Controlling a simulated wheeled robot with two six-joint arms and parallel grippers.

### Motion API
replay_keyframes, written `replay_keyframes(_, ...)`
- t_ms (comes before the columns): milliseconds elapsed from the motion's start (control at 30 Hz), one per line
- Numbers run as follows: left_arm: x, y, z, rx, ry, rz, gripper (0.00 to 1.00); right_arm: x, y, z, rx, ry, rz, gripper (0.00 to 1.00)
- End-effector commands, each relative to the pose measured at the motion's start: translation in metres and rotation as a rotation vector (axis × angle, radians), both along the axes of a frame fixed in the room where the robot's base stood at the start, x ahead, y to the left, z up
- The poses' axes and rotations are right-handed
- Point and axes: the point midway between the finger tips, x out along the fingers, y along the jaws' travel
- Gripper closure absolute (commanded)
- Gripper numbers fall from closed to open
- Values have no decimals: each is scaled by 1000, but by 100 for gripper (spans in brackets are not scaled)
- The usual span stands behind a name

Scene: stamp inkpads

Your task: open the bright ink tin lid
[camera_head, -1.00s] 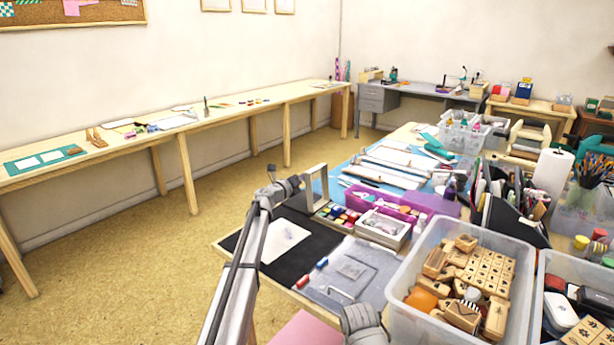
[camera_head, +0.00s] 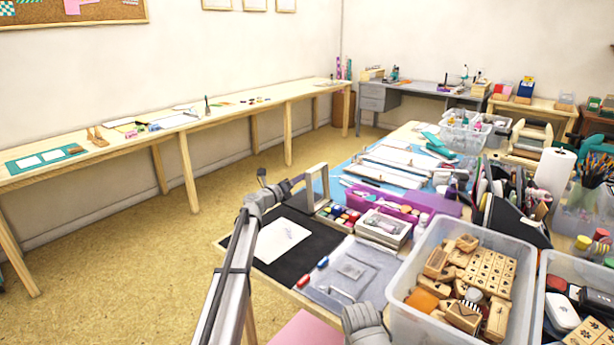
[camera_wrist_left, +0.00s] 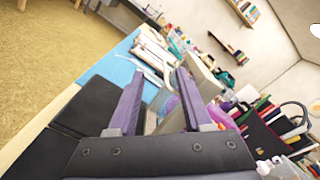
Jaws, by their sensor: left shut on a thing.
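The bright ink tin (camera_head: 340,216) lies on the work table with its several coloured ink pads exposed. Its pale lid (camera_head: 325,190) stands about upright at the tin's left edge. It also shows in the left wrist view (camera_wrist_left: 206,80), partly behind the right finger. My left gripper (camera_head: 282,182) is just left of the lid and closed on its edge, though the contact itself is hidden. In the left wrist view its purple-grey fingers (camera_wrist_left: 160,72) stand apart. Part of my right arm shows at the bottom of the head view; its fingertips are not clear.
A black mat (camera_head: 255,245) with white paper lies below my left arm. A purple box (camera_head: 440,204) and a white tray (camera_head: 384,232) stand right of the tin. A clear bin (camera_head: 399,283) of wooden stamps fills the front right. Floor is free at left.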

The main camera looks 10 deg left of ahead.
Motion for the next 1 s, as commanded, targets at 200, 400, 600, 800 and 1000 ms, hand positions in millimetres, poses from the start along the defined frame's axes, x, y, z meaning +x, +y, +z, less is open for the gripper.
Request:
replay_keyframes(200,-28,12,-2,12,0,-5,63,0,0,-1,0,0,0,50)
replay_keyframes(400,-27,12,-2,10,-1,-5,63,0,0,-1,0,0,0,50)
replay_keyframes(600,-30,14,-2,12,0,-5,63,0,0,0,0,0,0,50)
replay_keyframes(800,-39,19,-1,8,0,-3,63,0,0,0,0,0,0,50)
replay_keyframes(1000,-50,27,-1,7,-1,-1,63,0,0,0,0,0,0,50)
